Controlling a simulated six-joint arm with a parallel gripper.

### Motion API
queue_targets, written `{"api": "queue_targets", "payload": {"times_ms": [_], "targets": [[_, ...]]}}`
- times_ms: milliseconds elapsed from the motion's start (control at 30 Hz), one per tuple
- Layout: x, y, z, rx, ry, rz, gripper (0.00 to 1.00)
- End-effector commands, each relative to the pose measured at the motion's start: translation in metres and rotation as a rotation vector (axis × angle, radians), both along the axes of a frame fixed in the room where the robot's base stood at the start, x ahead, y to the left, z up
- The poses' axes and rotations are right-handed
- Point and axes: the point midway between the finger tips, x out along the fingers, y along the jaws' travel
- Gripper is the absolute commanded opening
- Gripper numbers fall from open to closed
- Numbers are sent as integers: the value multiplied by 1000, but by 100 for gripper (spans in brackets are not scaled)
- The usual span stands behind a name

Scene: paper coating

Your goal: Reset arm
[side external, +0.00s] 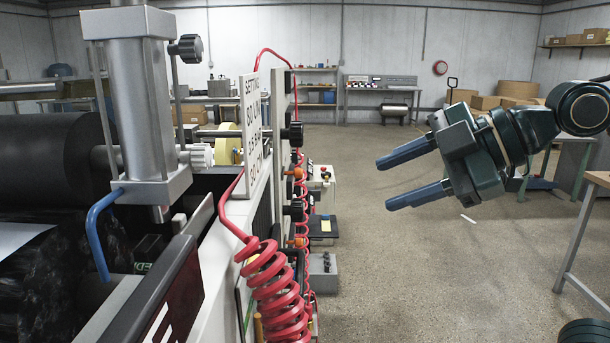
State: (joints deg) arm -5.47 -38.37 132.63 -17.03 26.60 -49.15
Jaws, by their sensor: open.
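My gripper (384,184) is at the right of the side external view, its two blue fingers apart and pointing left. Nothing is between the fingers. It is in the air over the open floor, apart from the coating machine (218,262) on the left. My dark green arm reaches in from the right edge.
The machine carries a grey cylinder (139,95), a black roller (50,150), a white sign (250,132) and black and orange knobs. A coiled red hose (275,290) hangs at its front. A table (597,180) stands at the right edge. The floor (420,270) between is mostly clear. Cardboard boxes (515,90) are at the back.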

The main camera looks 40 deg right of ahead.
Motion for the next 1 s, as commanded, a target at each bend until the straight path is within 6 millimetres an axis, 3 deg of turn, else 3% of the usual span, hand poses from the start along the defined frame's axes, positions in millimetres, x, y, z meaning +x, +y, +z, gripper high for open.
{"api": "queue_targets", "payload": {"times_ms": [400,600,833,867,1000], "targets": [[-50,-71,-92,329,475,-648,43],[-75,-90,-117,441,598,-898,43],[-85,-96,-126,482,638,-996,43],[-85,-96,-126,483,638,-998,45],[-83,-96,-126,479,639,-992,73]]}}
